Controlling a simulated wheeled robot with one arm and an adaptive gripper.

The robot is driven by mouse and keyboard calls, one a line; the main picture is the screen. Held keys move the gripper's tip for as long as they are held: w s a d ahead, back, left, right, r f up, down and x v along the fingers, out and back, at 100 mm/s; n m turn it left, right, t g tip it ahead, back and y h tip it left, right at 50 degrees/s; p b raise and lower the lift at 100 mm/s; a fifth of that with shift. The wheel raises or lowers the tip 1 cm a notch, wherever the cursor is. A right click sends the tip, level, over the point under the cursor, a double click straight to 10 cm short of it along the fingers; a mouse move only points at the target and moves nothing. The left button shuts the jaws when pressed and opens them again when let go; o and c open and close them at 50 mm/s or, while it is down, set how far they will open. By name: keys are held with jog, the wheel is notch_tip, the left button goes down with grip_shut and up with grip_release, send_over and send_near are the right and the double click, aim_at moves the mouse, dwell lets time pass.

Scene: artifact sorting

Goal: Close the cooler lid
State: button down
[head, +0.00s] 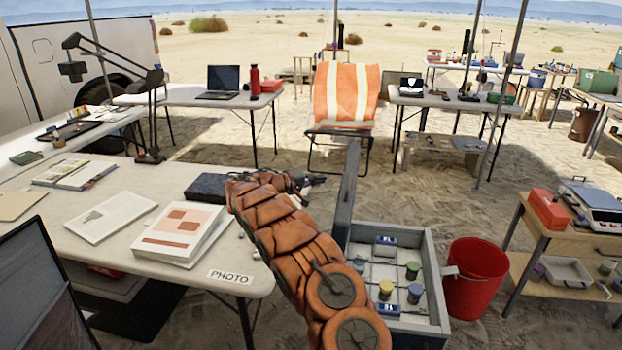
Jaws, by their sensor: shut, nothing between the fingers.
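The cooler (428,262) is a grey open box at the lower right of centre. Its grey lid (347,197) stands up nearly vertical along the box's left side, seen almost edge-on. Inside are several small jars and blue-and-white labelled packs. My brown segmented arm rises from the bottom and covers part of the box's left side. My gripper (314,181) is at the arm's far end, left of the lid, with its dark fingers pointing right towards it. It is shut and empty. I cannot tell whether the fingertips touch the lid.
A white table (150,185) with books, a black case (207,187) and a PHOTO label stands left of my arm. A red bucket (474,278) stands right against the cooler. A wooden bench (540,238) with a scale is further right. An orange-draped chair (345,95) stands behind.

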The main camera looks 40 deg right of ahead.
jog(key=shift+s+d+f+p, duration=0.35)
jog(key=shift+s+d, duration=0.2)
jog(key=shift+d, duration=0.55)
jog(key=shift+s+d+f+p, duration=0.3)
jog(key=shift+s+d, duration=0.3)
jog(key=shift+d, duration=0.5)
jog(key=shift+s+d+f+p, duration=0.35)
jog(key=shift+s+d, duration=0.2)
jog(key=shift+d, duration=0.55)
jog(key=shift+s+d, duration=0.1)
jog(key=shift+s, duration=0.05)
